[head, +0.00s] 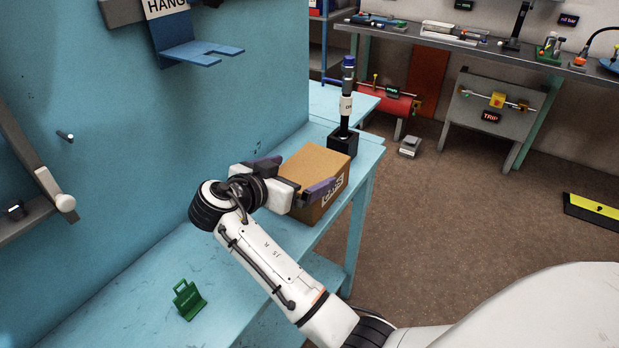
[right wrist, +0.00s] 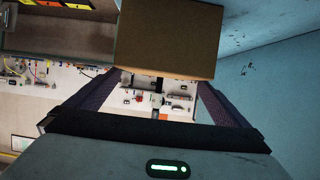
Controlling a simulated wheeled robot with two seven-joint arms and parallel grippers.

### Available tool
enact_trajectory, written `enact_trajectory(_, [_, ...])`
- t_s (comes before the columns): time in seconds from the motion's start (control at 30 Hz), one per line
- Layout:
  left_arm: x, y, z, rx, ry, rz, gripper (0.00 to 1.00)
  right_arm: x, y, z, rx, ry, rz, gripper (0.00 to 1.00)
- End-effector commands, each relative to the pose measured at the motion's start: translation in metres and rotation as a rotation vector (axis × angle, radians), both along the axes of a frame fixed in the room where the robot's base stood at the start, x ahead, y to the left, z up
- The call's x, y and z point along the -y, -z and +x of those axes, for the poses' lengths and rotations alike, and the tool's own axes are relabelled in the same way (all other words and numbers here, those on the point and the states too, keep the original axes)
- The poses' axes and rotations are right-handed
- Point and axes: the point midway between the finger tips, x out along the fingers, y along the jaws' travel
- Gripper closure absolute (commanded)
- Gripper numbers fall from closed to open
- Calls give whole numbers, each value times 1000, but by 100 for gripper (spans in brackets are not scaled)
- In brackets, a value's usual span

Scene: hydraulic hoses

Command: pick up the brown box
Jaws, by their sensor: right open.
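The brown box (head: 314,163) sits on the light blue bench in the head view, with a printed label on its right side. My right gripper (head: 300,175) is at the box with its jaws open, one purple finger on the far left side and the other along the near right side. In the right wrist view the brown box (right wrist: 168,40) fills the top middle, and the two dark fingers (right wrist: 155,92) stand apart below it. Whether the fingers touch the box cannot be told. My left gripper is not in view.
A blue-topped tool (head: 347,95) stands upright in a black holder just behind the box. A green bracket (head: 188,299) lies on the bench (head: 173,270) at the front left. A blue wall (head: 150,130) with a hanging bracket (head: 190,50) rises along the left.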

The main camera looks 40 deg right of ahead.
Motion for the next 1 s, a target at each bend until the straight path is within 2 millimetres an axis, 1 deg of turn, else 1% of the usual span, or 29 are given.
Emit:
enact_trajectory(0.17, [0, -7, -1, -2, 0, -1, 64, 16, 7, 6, -2, 1, -3, 0])
enact_trajectory(0.27, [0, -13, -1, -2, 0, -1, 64, 29, 15, 11, -2, 2, -3, 0])
enact_trajectory(0.4, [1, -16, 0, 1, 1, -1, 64, 44, 23, 18, 1, 0, -1, 0])
enact_trajectory(0.5, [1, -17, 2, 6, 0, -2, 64, 47, 27, 20, 1, -1, 1, 0])
enact_trajectory(0.7, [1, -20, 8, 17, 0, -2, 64, 48, 27, 20, 1, -1, 1, 0])
enact_trajectory(0.77, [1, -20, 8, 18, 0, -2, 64, 48, 27, 20, 1, -1, 1, 8])
enact_trajectory(1.0, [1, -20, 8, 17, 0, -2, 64, 47, 27, 19, 1, -1, 1, 49])
